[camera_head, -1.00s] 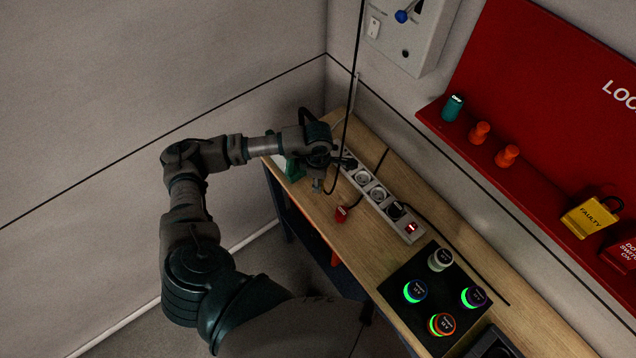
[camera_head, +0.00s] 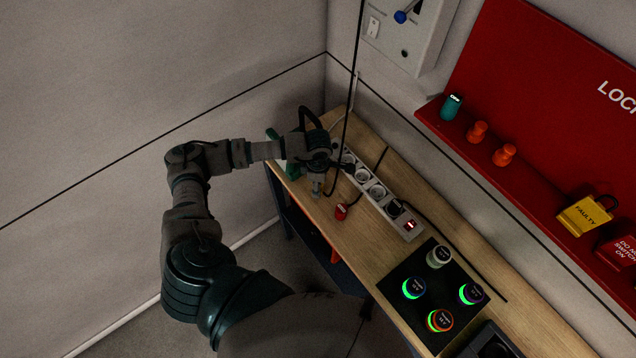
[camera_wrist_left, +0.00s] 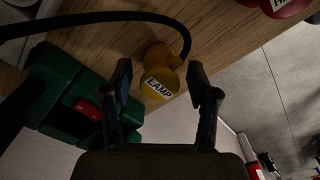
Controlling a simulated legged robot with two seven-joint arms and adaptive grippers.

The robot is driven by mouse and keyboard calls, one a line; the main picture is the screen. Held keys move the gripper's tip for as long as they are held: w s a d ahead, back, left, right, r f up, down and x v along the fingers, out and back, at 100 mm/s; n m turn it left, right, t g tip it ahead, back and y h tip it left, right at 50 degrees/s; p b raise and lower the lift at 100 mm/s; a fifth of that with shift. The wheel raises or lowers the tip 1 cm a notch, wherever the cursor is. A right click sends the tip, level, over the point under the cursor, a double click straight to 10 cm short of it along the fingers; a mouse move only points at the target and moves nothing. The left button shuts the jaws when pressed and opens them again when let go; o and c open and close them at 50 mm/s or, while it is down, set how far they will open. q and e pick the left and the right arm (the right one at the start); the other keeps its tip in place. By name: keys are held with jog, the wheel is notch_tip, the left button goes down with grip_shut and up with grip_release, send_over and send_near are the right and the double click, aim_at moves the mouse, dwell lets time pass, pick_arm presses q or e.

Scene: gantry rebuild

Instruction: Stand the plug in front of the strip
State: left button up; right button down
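A yellow plug (camera_wrist_left: 158,80) marked LAMP shows in the left wrist view near the table edge, with a black cable curving from it. My left gripper (camera_wrist_left: 160,82) is open, with a finger on either side of the plug and a visible gap to each. In the head view my left gripper (camera_head: 316,190) hangs over the left part of the table, in front of the strip's far end, and the yellow plug is hidden there. The white strip (camera_head: 378,192) lies along the table with black plugs in some sockets and a red switch at its near end. My right gripper is not in view.
A red plug (camera_head: 341,212) stands on the table in front of the strip; part shows in the wrist view (camera_wrist_left: 285,6). A green box (camera_wrist_left: 70,100) with a red switch is beside the left finger. A black panel with glowing knobs (camera_head: 425,310) lies farther right. A cable hangs near my wrist.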

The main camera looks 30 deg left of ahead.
pick_arm(q)
notch_tip(320, 180, up, 12)
jog(key=b, duration=0.2)
dwell(0.8)
